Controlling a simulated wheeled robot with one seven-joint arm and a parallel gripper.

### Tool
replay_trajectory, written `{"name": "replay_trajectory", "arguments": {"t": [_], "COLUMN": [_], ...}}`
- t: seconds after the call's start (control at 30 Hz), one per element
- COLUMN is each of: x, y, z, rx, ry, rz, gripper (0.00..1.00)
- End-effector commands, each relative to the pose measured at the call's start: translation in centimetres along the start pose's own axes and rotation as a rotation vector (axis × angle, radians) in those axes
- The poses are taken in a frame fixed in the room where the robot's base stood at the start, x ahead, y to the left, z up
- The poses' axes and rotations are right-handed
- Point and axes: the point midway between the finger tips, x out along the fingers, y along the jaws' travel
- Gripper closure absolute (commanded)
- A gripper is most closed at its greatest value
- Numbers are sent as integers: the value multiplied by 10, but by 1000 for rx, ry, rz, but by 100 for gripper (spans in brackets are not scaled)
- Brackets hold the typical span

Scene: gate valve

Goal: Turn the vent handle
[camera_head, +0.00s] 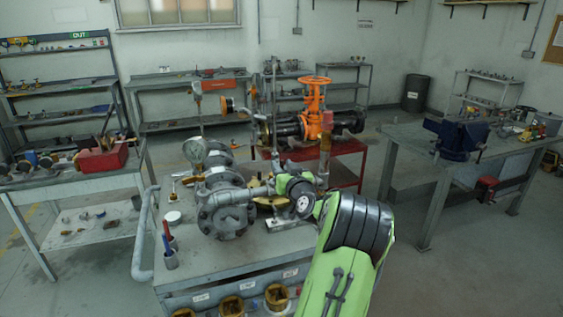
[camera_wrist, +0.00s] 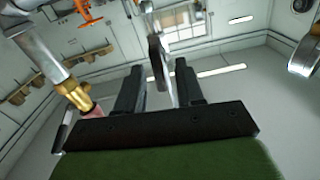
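I cannot tell for sure which part is the vent handle. My gripper (camera_wrist: 158,82) shows two black fingers set apart in the wrist view. A thin grey disc-like part (camera_wrist: 157,60) appears edge-on between or beyond them; contact is not clear. In the head view my green arm reaches over the bench's right side, and the fingertips are not clear there. A brass fitting with a reddish end (camera_wrist: 78,96) is left of the fingers in the wrist view.
Behind the bench, an orange handwheel (camera_head: 314,92) tops a black pipe assembly on a red table. A blue vise (camera_head: 458,138) is on the right table.

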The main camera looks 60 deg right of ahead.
Motion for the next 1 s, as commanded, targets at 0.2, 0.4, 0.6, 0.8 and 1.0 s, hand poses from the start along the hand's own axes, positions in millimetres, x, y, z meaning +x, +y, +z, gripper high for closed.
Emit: {"name": "replay_trajectory", "arguments": {"t": [0.2, 0.4, 0.6, 0.8, 1.0], "x": [13, 13, 12, 12, 12], "y": [0, 0, 0, 0, 1], "z": [0, 1, 1, 1, 1], "rx": [1, 1, 0, 2, 39], "ry": [-1, -1, -1, -1, -1], "rz": [1, 1, 1, 1, 1], "gripper": [63, 69, 100, 100, 100]}}
